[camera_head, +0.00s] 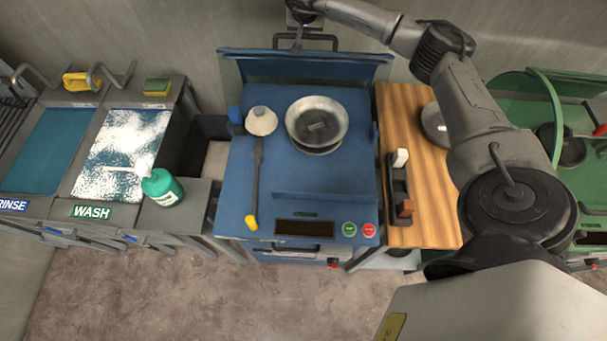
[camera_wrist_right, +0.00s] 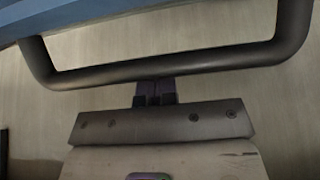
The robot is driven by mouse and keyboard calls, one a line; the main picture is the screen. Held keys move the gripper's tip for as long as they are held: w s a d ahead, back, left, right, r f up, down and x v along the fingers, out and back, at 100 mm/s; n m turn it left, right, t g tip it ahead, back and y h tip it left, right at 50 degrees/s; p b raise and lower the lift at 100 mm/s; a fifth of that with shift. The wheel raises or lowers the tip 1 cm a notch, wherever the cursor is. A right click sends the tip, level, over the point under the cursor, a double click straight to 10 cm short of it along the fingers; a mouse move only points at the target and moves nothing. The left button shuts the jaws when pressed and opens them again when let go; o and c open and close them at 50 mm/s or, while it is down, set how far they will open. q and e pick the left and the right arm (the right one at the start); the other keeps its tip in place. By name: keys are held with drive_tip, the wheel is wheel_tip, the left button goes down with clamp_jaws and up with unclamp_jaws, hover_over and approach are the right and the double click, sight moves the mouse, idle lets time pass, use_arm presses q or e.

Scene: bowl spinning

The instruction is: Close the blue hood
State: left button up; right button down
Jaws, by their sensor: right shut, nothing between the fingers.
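The blue hood (camera_head: 300,68) stands raised at the back of the blue machine (camera_head: 240,190). Its dark bar handle (camera_head: 330,38) sticks out above the hood's top edge. In the right wrist view the handle (camera_wrist_right: 200,65) crosses the frame, with a strip of the blue hood (camera_wrist_right: 80,12) at the top left. My right gripper (camera_head: 297,47) is at the handle; its shut fingers also show in the right wrist view (camera_wrist_right: 155,94), close against the bar. I cannot tell whether they touch it. No bar lies between the fingers. My left gripper is not in view.
A metal bowl (camera_head: 317,122) sits on the blue machine. A white-topped item (camera_head: 261,121) and a yellow-ended tool (camera_head: 256,185) lie left of it. A wooden counter (camera_head: 430,215) is right. A green bottle (camera_head: 162,188) stands by the wash sink. My right arm spans the right side.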

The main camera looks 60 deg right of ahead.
sight(305, 36)
drive_tip(key=shift+r, duration=0.1)
drive_tip(key=shift+s+a+r+p, duration=0.3)
drive_tip(key=shift+a+p, duration=0.15)
drive_tip(key=shift+p, duration=0.1)
drive_tip(key=shift+s+a+r+p, duration=0.25)
drive_tip(key=shift+s+a+p, duration=0.2)
drive_tip(key=shift+a, duration=0.3)
drive_tip(key=shift+s+a+r+p, duration=0.3)
drive_tip(key=shift+a+p, duration=0.1)
drive_tip(key=shift+a, duration=0.3)
drive_tip(key=shift+s+a+p, duration=0.3)
drive_tip(key=shift+a, duration=0.25)
drive_tip(key=shift+s+a+p, duration=0.25)
drive_tip(key=shift+a, duration=0.25)
drive_tip(key=s+a+p, duration=0.1)
drive_tip(key=s+a, duration=0.3)
drive_tip(key=a, duration=0.3)
drive_tip(key=s+a+r+p, duration=0.1)
drive_tip(key=s+a+p, duration=0.1)
drive_tip(key=a, duration=0.4)
drive_tip(key=shift+s+a, duration=0.4)
drive_tip(key=shift+s, duration=0.45)
